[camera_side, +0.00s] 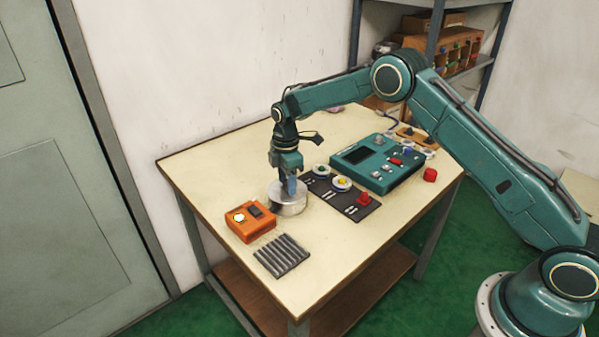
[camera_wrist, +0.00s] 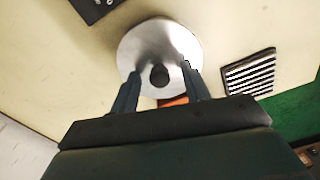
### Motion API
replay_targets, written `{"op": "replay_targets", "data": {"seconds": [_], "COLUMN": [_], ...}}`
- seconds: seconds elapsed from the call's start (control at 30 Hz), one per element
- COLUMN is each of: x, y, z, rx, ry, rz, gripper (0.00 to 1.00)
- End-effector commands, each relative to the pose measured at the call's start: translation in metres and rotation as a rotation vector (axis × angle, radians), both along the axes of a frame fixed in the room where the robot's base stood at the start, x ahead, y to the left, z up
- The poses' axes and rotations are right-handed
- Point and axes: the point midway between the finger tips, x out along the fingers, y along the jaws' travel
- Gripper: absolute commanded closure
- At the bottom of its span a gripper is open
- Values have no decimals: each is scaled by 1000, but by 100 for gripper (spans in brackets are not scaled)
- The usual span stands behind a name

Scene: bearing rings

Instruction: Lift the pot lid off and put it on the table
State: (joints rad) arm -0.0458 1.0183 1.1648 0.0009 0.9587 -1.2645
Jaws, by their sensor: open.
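The pot (camera_side: 290,206) is a short silver cylinder standing on the table (camera_side: 226,158). Its round metal lid (camera_wrist: 150,42) with a dark knob (camera_wrist: 159,76) fills the upper middle of the wrist view, and the lid appears to sit on the pot. My gripper (camera_side: 290,190) points down over the pot in the side view and hides much of the lid. In the wrist view my gripper (camera_wrist: 163,72) is open, with one finger on each side of the knob and a gap on both sides. I cannot tell the exact fingertip height.
An orange box (camera_side: 250,222) and a grey ribbed pad (camera_side: 281,256) lie in front of the pot. A dark mat (camera_side: 340,196) with small parts and a teal panel (camera_side: 378,163) are to its right. The table's left and back areas are clear.

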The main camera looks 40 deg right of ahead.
Motion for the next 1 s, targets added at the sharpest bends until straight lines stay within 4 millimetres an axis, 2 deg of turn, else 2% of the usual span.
{"op": "replay_targets", "data": {"seconds": [0.27, 0.5, 0.83, 1.0], "x": [0, 0, 0, 1], "y": [0, 0, 0, 0], "z": [0, 0, 2, 9], "rx": [0, 0, 0, 0], "ry": [0, 0, -1, -2], "rz": [0, 0, 0, 0], "gripper": [53, 100, 100, 100]}}
